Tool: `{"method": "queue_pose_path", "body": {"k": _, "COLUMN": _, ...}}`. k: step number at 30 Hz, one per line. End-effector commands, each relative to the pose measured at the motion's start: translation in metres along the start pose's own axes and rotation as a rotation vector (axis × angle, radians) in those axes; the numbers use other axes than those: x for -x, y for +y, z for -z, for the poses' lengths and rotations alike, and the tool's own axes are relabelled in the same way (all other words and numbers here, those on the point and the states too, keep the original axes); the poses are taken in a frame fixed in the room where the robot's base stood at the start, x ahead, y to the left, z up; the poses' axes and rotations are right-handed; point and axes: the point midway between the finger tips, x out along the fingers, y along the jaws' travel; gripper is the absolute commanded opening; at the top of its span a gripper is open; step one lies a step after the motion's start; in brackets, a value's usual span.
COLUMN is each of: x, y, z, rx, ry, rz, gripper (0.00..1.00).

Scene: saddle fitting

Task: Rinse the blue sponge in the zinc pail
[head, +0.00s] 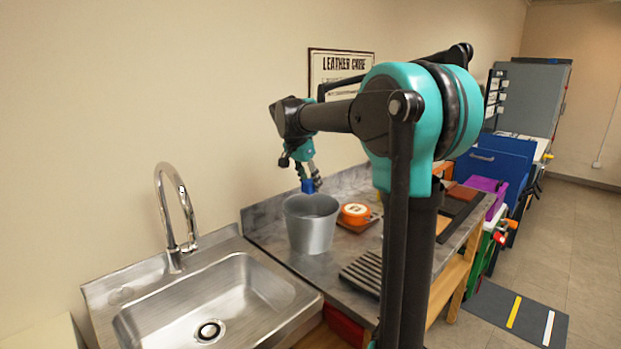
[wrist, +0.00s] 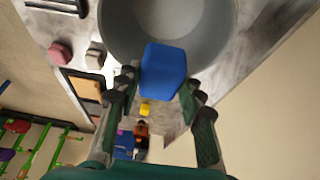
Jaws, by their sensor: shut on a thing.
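The blue sponge (head: 308,186) is held in my gripper (head: 305,172), just above the pail's far rim in the head view. The zinc pail (head: 312,230) stands upright on the grey worktop beside the sink. In the wrist view the sponge (wrist: 163,71) sits between the two fingers of my gripper (wrist: 161,86) and overlaps the edge of the pail (wrist: 118,28). I cannot tell how far it is above the rim. The part of the pail's inside that shows is plain grey; I cannot tell whether it holds water.
A steel sink (head: 205,305) with a tall curved tap (head: 165,215) is left of the pail. An orange round tin (head: 355,212) stands close to its right. A dark ribbed rack (head: 365,270) lies nearer the front. The wall (head: 235,110) is behind.

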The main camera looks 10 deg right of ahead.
Motion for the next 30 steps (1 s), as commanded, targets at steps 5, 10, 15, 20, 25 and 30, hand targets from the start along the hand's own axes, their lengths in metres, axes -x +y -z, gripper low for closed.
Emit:
{"method": "queue_pose_path", "body": {"k": 5, "x": -0.016, "y": 0.000, "z": -0.006, "rx": 0.000, "ry": 0.000, "rz": 0.000, "gripper": 0.15}}
{"method": "queue_pose_path", "body": {"k": 10, "x": -0.030, "y": 0.000, "z": -0.012, "rx": 0.000, "ry": 0.000, "rz": 0.000, "gripper": 0.15}}
{"method": "queue_pose_path", "body": {"k": 15, "x": -0.044, "y": 0.000, "z": -0.018, "rx": 0.000, "ry": 0.000, "rz": 0.000, "gripper": 0.15}}
{"method": "queue_pose_path", "body": {"k": 20, "x": -0.056, "y": 0.000, "z": -0.023, "rx": 0.000, "ry": 0.000, "rz": 0.000, "gripper": 0.15}}
{"method": "queue_pose_path", "body": {"k": 25, "x": -0.066, "y": 0.000, "z": -0.027, "rx": 0.000, "ry": 0.000, "rz": 0.000, "gripper": 0.15}}
{"method": "queue_pose_path", "body": {"k": 30, "x": -0.070, "y": 0.000, "z": -0.029, "rx": 0.000, "ry": 0.000, "rz": 0.000, "gripper": 0.15}}
